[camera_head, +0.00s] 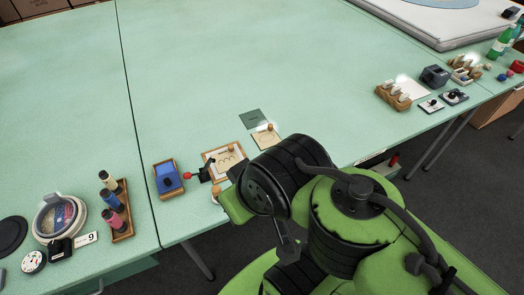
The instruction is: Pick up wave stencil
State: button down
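A pale card with a dark wavy line lies in a wooden frame (209,156) on the green table, just left of my arm; it looks like the wave stencil (224,160). A second pale card with a curved line (264,138) lies behind it to the right, with a small wooden knob at its edge. I cannot be sure which one is the wave stencil. My black and green arm covers the table edge right of the frame. A green part at the arm's end is close to the frame's front right side. My gripper's fingers are hidden or cannot be made out.
A black clamp-like piece with a red tip (188,176) sits at the frame's left. Wooden holders (394,96) stand right. The table's middle is clear.

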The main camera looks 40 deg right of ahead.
aim_at(226, 159)
jog(key=l+z, duration=0.1)
jog(key=z, duration=0.35)
jog(key=i+u, duration=0.1)
jog(key=u, duration=0.3)
jog(key=i+l+u, duration=0.1)
jog(key=u, duration=0.3)
jog(key=l+u, duration=0.1)
jog(key=u, duration=0.3)
jog(key=i+l+u, duration=0.1)
jog(key=u, duration=0.35)
